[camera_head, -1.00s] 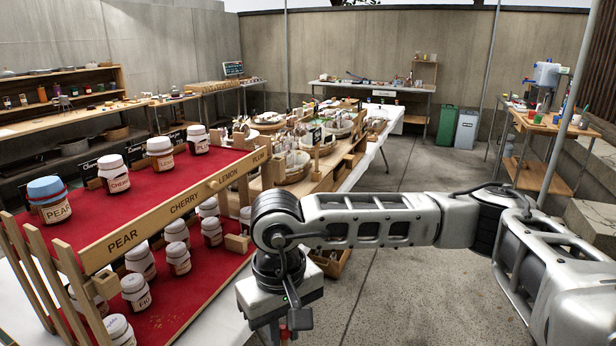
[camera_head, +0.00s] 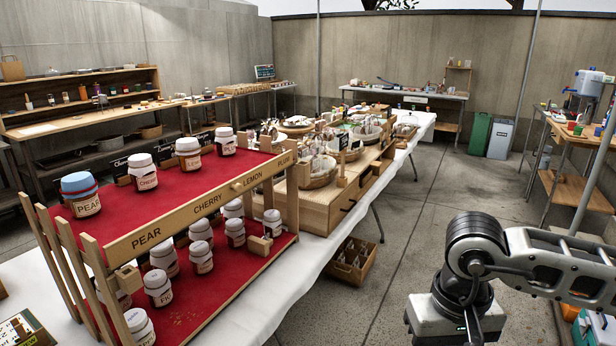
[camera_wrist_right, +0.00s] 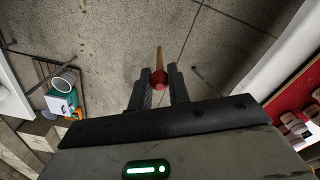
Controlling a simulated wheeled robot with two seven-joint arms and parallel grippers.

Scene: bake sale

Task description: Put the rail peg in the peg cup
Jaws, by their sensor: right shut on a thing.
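My right gripper (camera_wrist_right: 159,72) is shut on a peg (camera_wrist_right: 160,60) with a pale wooden shaft and a red round head. The red head sits between the fingers and the shaft points away from the wrist, over the concrete floor. In the head view my right arm comes in from the right, and its fingers are cut off by the bottom edge. My left gripper is not in view.
The red two-tier jar stand (camera_head: 180,185) stands on a white-clothed table (camera_head: 285,282) with several labelled jars, one blue-lidded (camera_head: 80,190). A wooden crate (camera_head: 352,262) lies on the floor beside it. Open concrete floor (camera_head: 425,195) lies between this table and the right-hand workbench.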

